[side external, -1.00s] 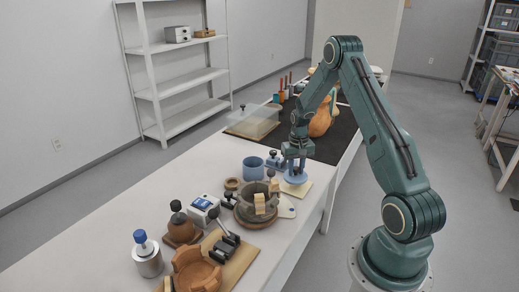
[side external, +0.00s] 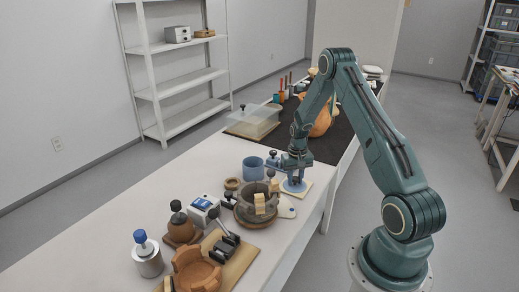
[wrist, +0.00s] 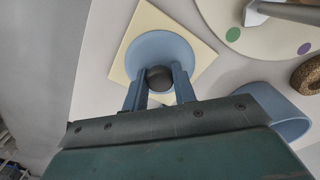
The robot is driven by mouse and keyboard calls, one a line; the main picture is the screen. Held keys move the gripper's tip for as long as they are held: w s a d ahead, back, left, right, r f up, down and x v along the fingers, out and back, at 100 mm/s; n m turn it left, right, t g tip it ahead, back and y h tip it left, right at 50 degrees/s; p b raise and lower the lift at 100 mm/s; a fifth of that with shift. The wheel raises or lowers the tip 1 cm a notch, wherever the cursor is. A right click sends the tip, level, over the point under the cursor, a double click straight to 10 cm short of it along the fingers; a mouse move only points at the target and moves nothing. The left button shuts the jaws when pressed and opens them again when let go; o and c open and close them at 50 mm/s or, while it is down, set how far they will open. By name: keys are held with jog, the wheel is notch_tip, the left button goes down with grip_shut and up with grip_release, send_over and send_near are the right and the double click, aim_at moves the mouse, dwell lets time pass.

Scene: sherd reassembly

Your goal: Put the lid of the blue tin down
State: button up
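The blue lid (side external: 293,186) is a flat round disc with a dark knob (wrist: 159,78). It is level over a cream square board (side external: 303,194), at or very close to its surface; I cannot tell whether it touches. In the wrist view the lid (wrist: 150,48) covers much of the board (wrist: 152,14), whose corners show around it. My gripper (wrist: 159,80) points down with its two blue fingers closed on either side of the knob. The blue tin (side external: 253,169) stands open to the left of the lid; its wall also shows in the wrist view (wrist: 282,112).
A small dark-knobbed blue item (side external: 272,160) is close behind the gripper. A dark mat (side external: 330,148) with a terracotta vessel (side external: 320,124) lies farther back.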

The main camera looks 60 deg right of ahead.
aim_at(295, 178)
jog(key=o, duration=0.4)
jog(key=shift+r, duration=0.1)
notch_tip(295, 178, up, 12)
jog(key=shift+r, duration=0.1)
dwell(0.6)
dwell(0.5)
